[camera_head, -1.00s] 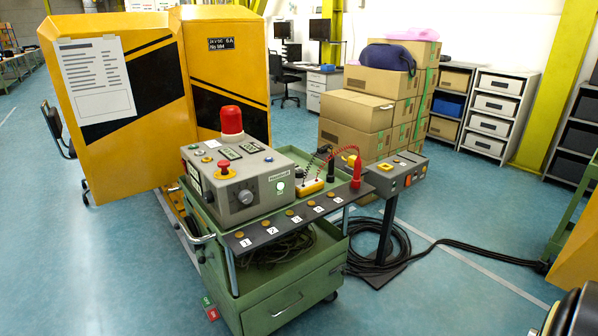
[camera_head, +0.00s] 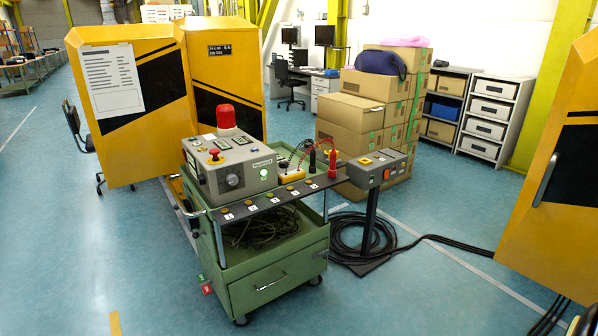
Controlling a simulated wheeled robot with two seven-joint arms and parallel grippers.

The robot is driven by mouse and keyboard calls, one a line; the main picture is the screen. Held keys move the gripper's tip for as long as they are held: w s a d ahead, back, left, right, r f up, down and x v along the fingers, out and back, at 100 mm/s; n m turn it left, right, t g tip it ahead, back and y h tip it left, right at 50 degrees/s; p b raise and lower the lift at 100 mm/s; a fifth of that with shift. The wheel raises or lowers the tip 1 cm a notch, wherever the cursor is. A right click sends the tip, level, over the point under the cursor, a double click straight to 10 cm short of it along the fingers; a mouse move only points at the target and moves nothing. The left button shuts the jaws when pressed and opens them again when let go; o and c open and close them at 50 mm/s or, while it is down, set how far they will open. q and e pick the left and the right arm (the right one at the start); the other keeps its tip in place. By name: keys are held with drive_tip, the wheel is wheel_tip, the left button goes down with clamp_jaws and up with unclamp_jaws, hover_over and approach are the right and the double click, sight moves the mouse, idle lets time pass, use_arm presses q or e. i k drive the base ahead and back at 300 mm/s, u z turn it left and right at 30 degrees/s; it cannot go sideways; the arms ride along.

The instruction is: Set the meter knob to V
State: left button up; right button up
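A small yellow meter (camera_head: 291,174) lies on top of the green cart, to the right of the grey control box. Red and black leads run from it to a red probe (camera_head: 332,164) and a black probe (camera_head: 312,160) standing upright at its right. The meter is too small here to make out its knob or any V mark. A dark round knob (camera_head: 234,181) is on the front of the grey control box (camera_head: 252,178); this is a separate thing from the meter. Neither of my grippers is in view.
The green cart (camera_head: 275,283) stands mid-floor, with a dark numbered shelf (camera_head: 262,203) along its front. A grey button box (camera_head: 378,168) on a post stands at its right, cables on the floor around it. Yellow cabinets stand left (camera_head: 140,150) and right (camera_head: 560,225). Floor in front is clear.

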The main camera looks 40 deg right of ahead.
sight(282, 163)
drive_tip(key=u, duration=0.15)
drive_tip(key=k, duration=0.4)
drive_tip(key=z, duration=1.25)
drive_tip(key=i, duration=1.6)
drive_tip(key=u, duration=0.8)
